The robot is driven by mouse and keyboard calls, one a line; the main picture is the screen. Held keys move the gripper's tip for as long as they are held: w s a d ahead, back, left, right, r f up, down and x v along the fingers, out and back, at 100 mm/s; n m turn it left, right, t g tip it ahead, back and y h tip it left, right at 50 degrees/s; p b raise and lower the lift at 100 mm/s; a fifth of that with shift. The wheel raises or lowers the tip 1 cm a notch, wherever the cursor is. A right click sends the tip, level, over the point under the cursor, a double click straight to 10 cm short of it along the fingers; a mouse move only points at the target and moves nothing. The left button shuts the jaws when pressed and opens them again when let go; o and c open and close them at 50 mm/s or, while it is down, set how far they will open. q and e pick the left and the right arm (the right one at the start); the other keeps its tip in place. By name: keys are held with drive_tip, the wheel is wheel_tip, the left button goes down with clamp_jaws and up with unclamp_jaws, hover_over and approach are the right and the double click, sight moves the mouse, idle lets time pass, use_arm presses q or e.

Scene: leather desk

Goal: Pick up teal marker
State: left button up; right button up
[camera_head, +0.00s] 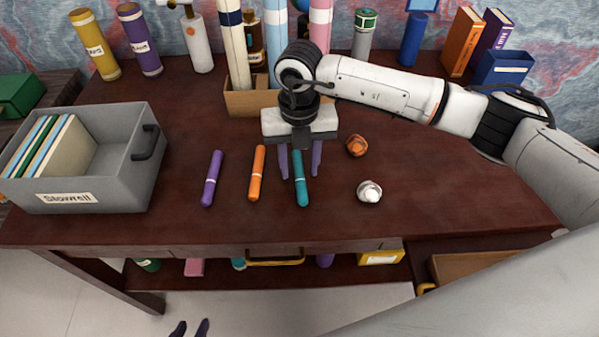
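The teal marker (302,191) lies on the dark desk, pointing away from me. Its far end is partly hidden under my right gripper (300,174). The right gripper points down over it, with one finger on each side. The fingers are spread wider than the marker, with gaps visible on both sides. I cannot tell how high the fingertips are above the desk.
An orange marker (257,173) and a purple marker (211,179) lie left of the teal one. Two crumpled balls, brown (357,146) and silvery (369,191), lie to its right. A grey bin (110,182) holds folders at left. A wooden box (247,103) with tubes stands behind.

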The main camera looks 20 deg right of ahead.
drive_tip(key=shift+f, duration=0.2)
clamp_jaws()
drive_tip(key=shift+r, duration=0.1)
